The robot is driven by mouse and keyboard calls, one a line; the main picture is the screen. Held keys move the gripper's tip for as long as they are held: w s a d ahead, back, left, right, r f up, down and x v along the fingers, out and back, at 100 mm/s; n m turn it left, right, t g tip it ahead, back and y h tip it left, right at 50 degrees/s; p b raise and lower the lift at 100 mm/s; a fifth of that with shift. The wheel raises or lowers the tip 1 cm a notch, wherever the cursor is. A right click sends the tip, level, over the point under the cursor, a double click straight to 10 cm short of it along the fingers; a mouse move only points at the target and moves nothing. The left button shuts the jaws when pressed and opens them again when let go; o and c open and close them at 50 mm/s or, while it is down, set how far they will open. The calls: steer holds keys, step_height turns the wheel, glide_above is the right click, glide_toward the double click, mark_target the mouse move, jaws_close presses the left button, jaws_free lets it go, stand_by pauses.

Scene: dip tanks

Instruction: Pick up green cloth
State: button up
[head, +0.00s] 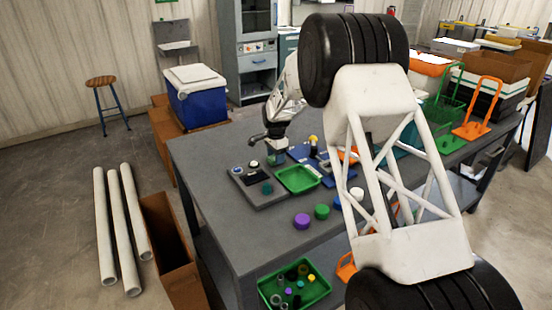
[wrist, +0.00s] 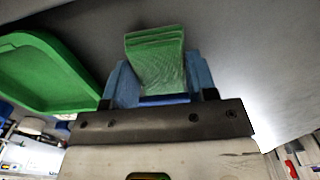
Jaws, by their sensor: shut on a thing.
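The green cloth (wrist: 155,52) looks like a folded, ridged pad in the wrist view. It stands between the blue fingers of my gripper (wrist: 158,84), which is shut on it. In the head view, my gripper (head: 277,158) points down behind a green tray, over the grey table. A small patch of green shows at its fingertips there, but the cloth is too small to make out clearly. Whether the cloth touches the table is unclear.
The green tray (head: 316,182) is close by; its rim fills the upper left of the wrist view (wrist: 75,68). A grey holder (head: 270,202) stands left of it. Purple (head: 302,221) and green (head: 322,211) round pieces stand in front. My arm hides part of the table's right side.

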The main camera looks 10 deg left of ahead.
steer(key=shift+r, duration=0.45)
step_height(320, 180, up, 2)
steer(key=shift+r, duration=0.1)
steer(key=s+d, duration=0.2)
steer(key=s, duration=0.3)
steer(key=s+d, duration=0.2)
steer(key=s, duration=0.2)
steer(key=s+d+r, duration=0.1)
steer(key=s+d, duration=0.1)
steer(key=s, duration=0.3)
steer(key=shift+s+d+r, duration=0.1)
steer(key=shift+s+d, duration=0.15)
steer(key=shift+s, duration=0.05)
